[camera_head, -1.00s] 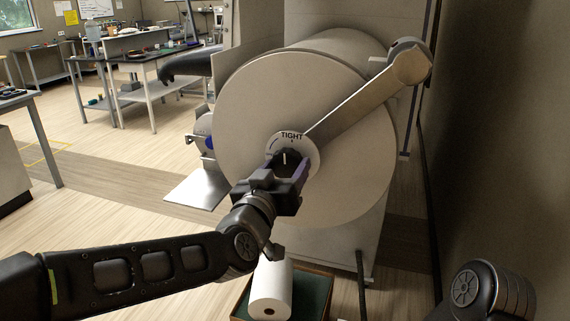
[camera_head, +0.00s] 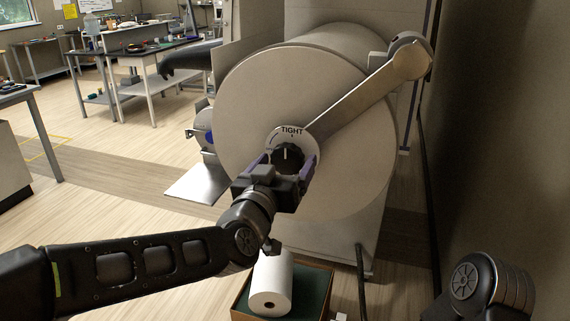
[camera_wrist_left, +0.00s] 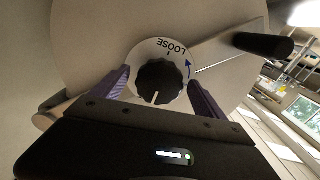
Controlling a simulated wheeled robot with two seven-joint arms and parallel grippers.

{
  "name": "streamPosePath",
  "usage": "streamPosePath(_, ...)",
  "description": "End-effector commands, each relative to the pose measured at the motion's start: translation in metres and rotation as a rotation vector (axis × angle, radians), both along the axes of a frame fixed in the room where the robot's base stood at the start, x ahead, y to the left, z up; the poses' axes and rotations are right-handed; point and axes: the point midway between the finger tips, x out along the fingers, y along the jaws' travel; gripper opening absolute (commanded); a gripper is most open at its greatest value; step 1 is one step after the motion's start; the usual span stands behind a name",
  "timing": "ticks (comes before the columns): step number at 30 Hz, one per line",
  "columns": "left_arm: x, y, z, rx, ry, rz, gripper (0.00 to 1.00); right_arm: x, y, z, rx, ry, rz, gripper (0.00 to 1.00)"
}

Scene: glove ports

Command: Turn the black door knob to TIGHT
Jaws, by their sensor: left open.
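The black door knob (camera_head: 287,160) sits at the centre of the round pale door (camera_head: 245,100), on a white dial (camera_head: 275,138). TIGHT is printed at the top of the dial in the head view. The knob's white mark points up, toward TIGHT. In the left wrist view, the knob (camera_wrist_left: 160,82) appears turned over, with LOOSE at the top and the mark pointing down, away from it. My left gripper (camera_head: 284,165) is open, its purple fingers either side of the knob with gaps. It also shows in the wrist view (camera_wrist_left: 160,80). My right gripper is out of view.
A broad metal arm (camera_head: 365,98) crosses the door to the upper right. A black handle (camera_wrist_left: 263,45) shows in the wrist view. A white roll (camera_head: 271,285) lies in a box below. A wall (camera_head: 500,130) stands close on the right.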

Motion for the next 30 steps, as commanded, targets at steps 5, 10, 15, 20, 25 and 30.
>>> streamPosePath(5,0.000,0.000,0.001,-0.001,-0.001,0.000,0.83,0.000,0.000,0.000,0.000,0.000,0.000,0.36)
streamPosePath(10,-0.008,0.003,0.001,-0.001,-0.004,0.000,0.83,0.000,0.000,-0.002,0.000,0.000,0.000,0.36)
streamPosePath(15,-0.031,0.010,0.001,-0.001,-0.004,0.000,0.83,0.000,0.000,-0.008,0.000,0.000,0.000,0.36)
streamPosePath(20,-0.056,0.019,0.001,-0.001,-0.004,0.001,0.83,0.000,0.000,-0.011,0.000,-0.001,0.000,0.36)
streamPosePath(25,-0.072,0.024,0.001,-0.001,-0.002,0.000,0.83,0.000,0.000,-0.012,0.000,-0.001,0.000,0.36)
streamPosePath(30,-0.075,0.024,0.000,0.000,0.000,0.000,0.83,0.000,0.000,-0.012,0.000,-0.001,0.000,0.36)
